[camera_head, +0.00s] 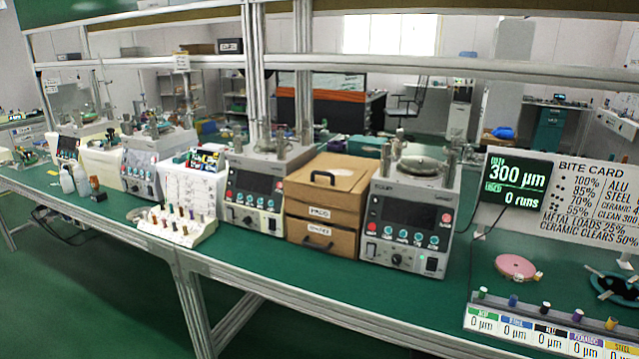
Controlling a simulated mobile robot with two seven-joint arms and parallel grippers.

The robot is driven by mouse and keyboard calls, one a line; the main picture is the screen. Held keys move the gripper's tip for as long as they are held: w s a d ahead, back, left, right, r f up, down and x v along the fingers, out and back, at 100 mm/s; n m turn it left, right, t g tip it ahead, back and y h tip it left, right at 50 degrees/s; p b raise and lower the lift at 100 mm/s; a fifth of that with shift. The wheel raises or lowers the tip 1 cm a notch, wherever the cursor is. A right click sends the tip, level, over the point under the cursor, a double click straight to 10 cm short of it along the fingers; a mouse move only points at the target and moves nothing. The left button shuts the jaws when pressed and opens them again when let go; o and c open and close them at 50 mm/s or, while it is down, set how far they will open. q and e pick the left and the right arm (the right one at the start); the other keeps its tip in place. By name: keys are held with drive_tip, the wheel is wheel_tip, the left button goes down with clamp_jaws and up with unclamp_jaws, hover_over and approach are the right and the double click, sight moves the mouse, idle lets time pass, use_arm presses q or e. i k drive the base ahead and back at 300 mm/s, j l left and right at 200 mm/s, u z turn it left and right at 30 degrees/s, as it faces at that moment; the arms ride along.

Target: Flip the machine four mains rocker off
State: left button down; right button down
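Several grey lapping machines stand in a row on the green bench. The nearest, rightmost machine (408,222) faces me with a dark screen, a row of coloured buttons and a knob. A small green-lit rocker (432,264) sits at the lower right of its front panel. A second machine (255,195) stands left of the cardboard drawers, with a similar panel. Two more machines, a third (143,173) and a fourth (68,147), stand farther left. I cannot read a number on any of them. Neither gripper is in view.
Cardboard drawers (312,236) stand between the two nearest machines. A bite card board (570,200), a display reading 300 µm (515,185), a pink disc (515,267) and a labelled rack (545,330) are at right. A white bottle rack (175,228) sits near the bench's front edge.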

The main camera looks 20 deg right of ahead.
sight(431, 264)
drive_tip(key=z, duration=1.35)
